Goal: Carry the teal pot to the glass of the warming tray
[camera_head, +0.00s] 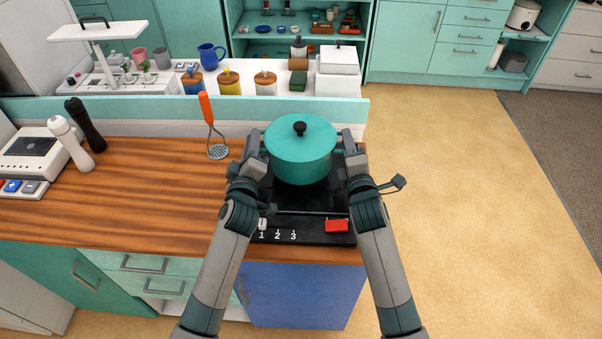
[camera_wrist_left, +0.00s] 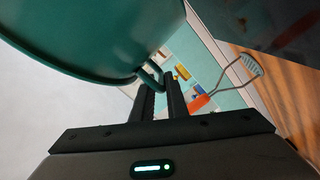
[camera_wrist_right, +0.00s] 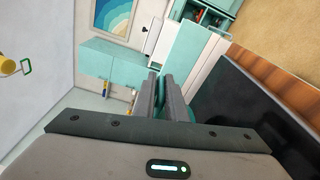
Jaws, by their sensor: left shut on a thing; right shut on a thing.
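The teal pot (camera_head: 301,155), lidded with a black knob, is upright between my two grippers. My left gripper (camera_head: 262,143) is shut on its left handle, which shows in the left wrist view (camera_wrist_left: 150,76). My right gripper (camera_head: 347,142) is shut at the pot's right side; its fingers hide most of that handle in the right wrist view. The pot is over the rear part of a black glass-topped slab (camera_head: 290,202) marked 1, 2, 3, which looks like the warming tray. It appears raised, but the exact gap to the glass is hidden.
A red switch (camera_head: 337,226) is on the slab's front. An orange-handled masher (camera_head: 207,115) stands left of the pot. A white appliance (camera_head: 38,152) and two mills (camera_head: 84,128) are at the left. The wooden counter (camera_head: 150,195) between is clear. A low ledge (camera_head: 160,112) runs behind.

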